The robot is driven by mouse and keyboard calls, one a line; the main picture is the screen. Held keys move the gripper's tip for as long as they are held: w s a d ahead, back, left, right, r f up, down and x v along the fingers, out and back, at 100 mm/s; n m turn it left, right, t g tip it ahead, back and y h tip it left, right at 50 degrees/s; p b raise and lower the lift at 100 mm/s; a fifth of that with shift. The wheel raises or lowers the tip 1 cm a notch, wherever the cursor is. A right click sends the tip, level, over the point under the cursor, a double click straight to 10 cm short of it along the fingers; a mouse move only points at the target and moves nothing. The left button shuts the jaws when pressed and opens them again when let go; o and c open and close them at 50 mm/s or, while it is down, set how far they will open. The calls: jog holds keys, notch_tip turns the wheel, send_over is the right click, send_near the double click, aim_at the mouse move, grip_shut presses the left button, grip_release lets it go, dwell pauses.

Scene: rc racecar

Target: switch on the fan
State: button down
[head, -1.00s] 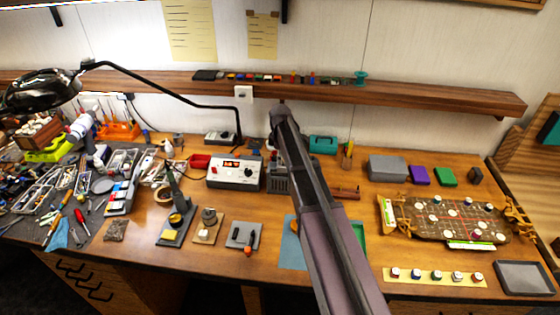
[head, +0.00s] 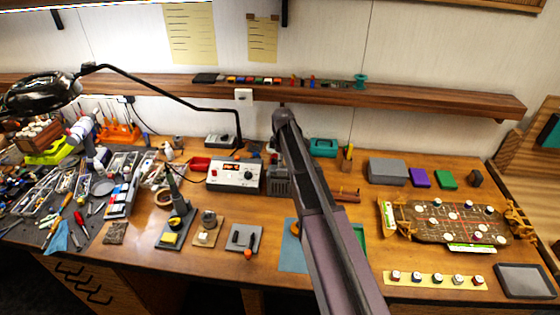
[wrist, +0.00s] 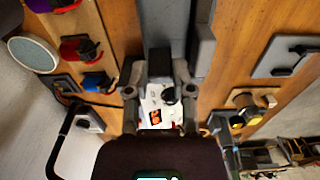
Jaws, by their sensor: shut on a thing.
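In the wrist view my gripper (wrist: 157,72) has its two fingers on either side of a small dark block (wrist: 160,62), shut on it. I cannot tell what part the block is. A grey slab-like thing (wrist: 202,45) is just right of the fingers. A white bench unit (wrist: 160,104) with a lit orange-red display and black knob shows between and below the fingers; it is also in the head view (head: 222,181). Right of it a dark grey boxy thing (head: 277,187), perhaps the fan, is partly hidden by my arm. The head view hides my gripper.
A grey pad with a black tool (head: 232,242) and a sponge stand (head: 170,239) are in front. A track-like board (head: 420,222) and a grey tray (head: 525,280) are at right. Tools crowd the left. A shelf (head: 440,101) runs along the wall.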

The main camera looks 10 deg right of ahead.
jog(key=shift+s+d+f+t+y+b, duration=0.15)
jog(key=shift+d+y, duration=0.1)
jog(key=shift+y, duration=0.25)
jog(key=shift+s+d+r+t+y+b, duration=0.1)
jog(key=shift+d+t+y+b, duration=0.1)
jog(key=shift+y, duration=0.3)
jog(key=shift+s+d+f+t+y+b, duration=0.1)
jog(key=shift+d+t+y+b, duration=0.1)
jog(key=shift+y+b, duration=0.3)
jog(key=shift+s+d+f+t+y+b, duration=0.1)
jog(key=shift+d+t+y+b, duration=0.15)
jog(key=shift+y, duration=0.45)
jog(key=y+b, duration=0.2)
jog(key=b, duration=0.1)
jog(key=shift+d+f+t+y, duration=0.25)
jog(key=shift+d+t+y, duration=0.05)
jog(key=shift+d+y, duration=0.1)
jog(key=shift+s+d+r+t+y+b, duration=0.15)
jog(key=shift+t+y+b, duration=0.15)
jog(key=shift+y+b, duration=0.55)
jog(key=c, duration=0.8)
grip_release()
jog(key=shift+o, duration=0.2)
jog(key=shift+r+h+p, duration=0.2)
jog(key=shift+h+p, duration=0.05)
jog(key=shift+p, duration=0.2)
